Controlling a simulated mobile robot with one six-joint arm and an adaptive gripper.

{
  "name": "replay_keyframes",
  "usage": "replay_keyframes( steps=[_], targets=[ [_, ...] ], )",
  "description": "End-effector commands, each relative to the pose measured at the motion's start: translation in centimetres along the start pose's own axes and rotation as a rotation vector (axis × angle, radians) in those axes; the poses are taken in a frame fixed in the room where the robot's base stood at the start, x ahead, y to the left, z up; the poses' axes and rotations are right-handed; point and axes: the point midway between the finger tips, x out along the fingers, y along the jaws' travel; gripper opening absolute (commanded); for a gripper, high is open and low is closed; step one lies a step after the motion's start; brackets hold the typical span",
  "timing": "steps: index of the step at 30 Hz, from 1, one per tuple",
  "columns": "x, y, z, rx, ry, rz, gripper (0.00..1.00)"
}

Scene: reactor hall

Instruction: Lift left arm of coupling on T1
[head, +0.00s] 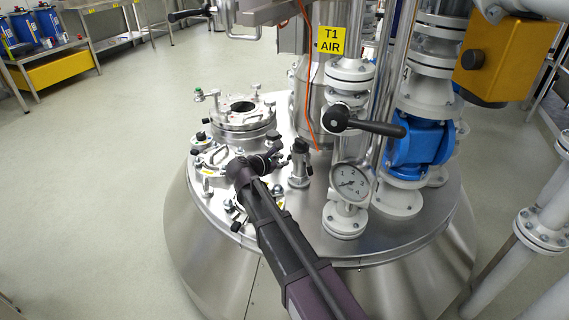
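The vessel T1 (390,235) is a large steel tank with a domed lid, below a yellow "T1 AIR" label (331,40). A short upright metal fitting with a dark top (299,170) stands on the lid and looks like the coupling. Its side arms are too small to make out. My arm reaches up from the bottom of the head view. My gripper (274,158) is at its far end, just left of the fitting and close to it. I cannot tell whether they touch, or whether the fingers are open or shut.
A round flanged port (243,118) and a clamped cover (212,160) are left of my gripper. To the right stand a pressure gauge (349,184), a black-handled valve (362,122) and a blue valve (418,150). An orange cable (309,80) hangs behind. Open floor lies left.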

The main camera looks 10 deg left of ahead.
Motion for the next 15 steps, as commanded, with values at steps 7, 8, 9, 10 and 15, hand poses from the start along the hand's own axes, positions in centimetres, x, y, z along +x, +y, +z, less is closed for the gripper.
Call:
replay_keyframes(
  steps=[7,8,9,10,15],
  targets=[
    [1.9,0.0,-0.1,0.000,0.000,0.001,0.27],
    [2.0,0.0,-0.1,0.000,0.000,0.001,0.27],
    [2.0,0.0,0.0,0.000,0.000,0.001,0.27],
    [2.0,0.0,0.0,0.000,0.000,0.001,0.27],
    [2.0,0.0,0.0,0.000,0.000,0.001,0.27]
  ],
)
